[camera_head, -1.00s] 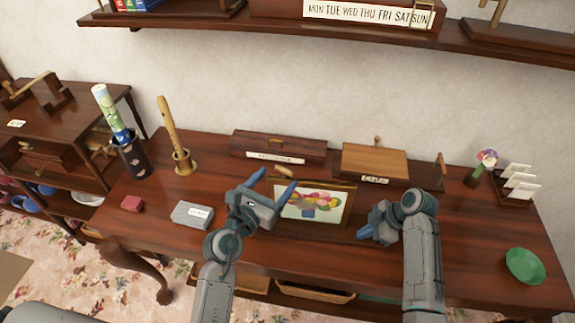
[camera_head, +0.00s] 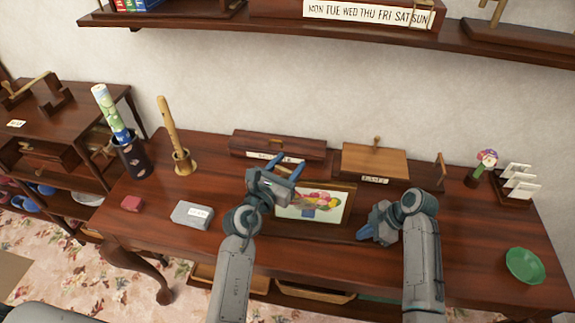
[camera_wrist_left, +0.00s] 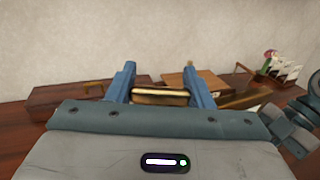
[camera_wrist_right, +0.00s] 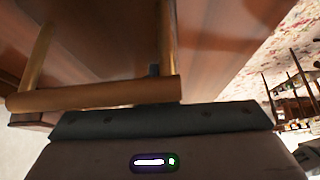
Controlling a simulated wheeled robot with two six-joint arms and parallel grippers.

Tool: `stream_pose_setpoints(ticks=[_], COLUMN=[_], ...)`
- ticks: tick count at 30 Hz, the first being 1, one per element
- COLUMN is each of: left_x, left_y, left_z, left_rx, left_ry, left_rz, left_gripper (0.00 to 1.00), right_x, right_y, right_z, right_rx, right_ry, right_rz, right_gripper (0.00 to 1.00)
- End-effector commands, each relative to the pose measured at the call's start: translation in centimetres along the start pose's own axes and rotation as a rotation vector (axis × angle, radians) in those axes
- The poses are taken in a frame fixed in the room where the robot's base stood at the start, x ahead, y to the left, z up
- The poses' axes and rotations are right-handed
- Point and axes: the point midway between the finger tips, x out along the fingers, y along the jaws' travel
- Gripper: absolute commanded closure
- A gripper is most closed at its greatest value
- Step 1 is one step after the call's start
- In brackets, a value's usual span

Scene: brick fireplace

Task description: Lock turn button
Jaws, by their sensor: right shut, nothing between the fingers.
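A gold-framed picture (camera_head: 345,222) of colourful fruit-like shapes stands on the wooden table. I cannot make out a turn button on it; its back is hidden in the head view. My left gripper (camera_head: 286,170) is open at the frame's upper left. In the left wrist view, the gold top edge (camera_wrist_left: 160,96) appears between its two blue fingers (camera_wrist_left: 160,85); I cannot tell if they touch it. My right gripper (camera_head: 364,232) is shut and empty by the frame's lower right. In the right wrist view, gold bars (camera_wrist_right: 95,94) pass close in front and largely hide its fingers.
Behind the picture lie a long dark box (camera_head: 300,145) and a light-topped box (camera_head: 375,160). A grey box (camera_head: 190,215), red block (camera_head: 132,203) and flute on a stand (camera_head: 168,130) are left. A green bowl (camera_head: 525,266) is right. A shelf (camera_head: 270,35) hangs above.

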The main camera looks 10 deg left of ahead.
Motion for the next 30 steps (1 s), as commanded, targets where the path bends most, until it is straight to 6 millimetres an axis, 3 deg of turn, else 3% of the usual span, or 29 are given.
stream_pose_setpoints(ticks=[7,19,30], left_x=[0.05,-0.06,-0.17], left_y=[0.0,-0.55,-0.68], left_z=[-0.04,-0.12,-0.13], left_rx=[0.002,0.001,0.0], left_ry=[0.002,0.005,0.003], left_rz=[-0.055,-0.359,-0.398], left_gripper=[0.76,0.76,0.76], right_x=[0.0,0.01,0.01], right_y=[0.0,0.0,0.0], right_z=[0.0,0.0,0.0], right_rx=[0.0,0.0,0.0], right_ry=[0.0,0.0,0.0], right_rz=[0.0,0.0,0.0], right_gripper=[1.0,1.0,1.0])
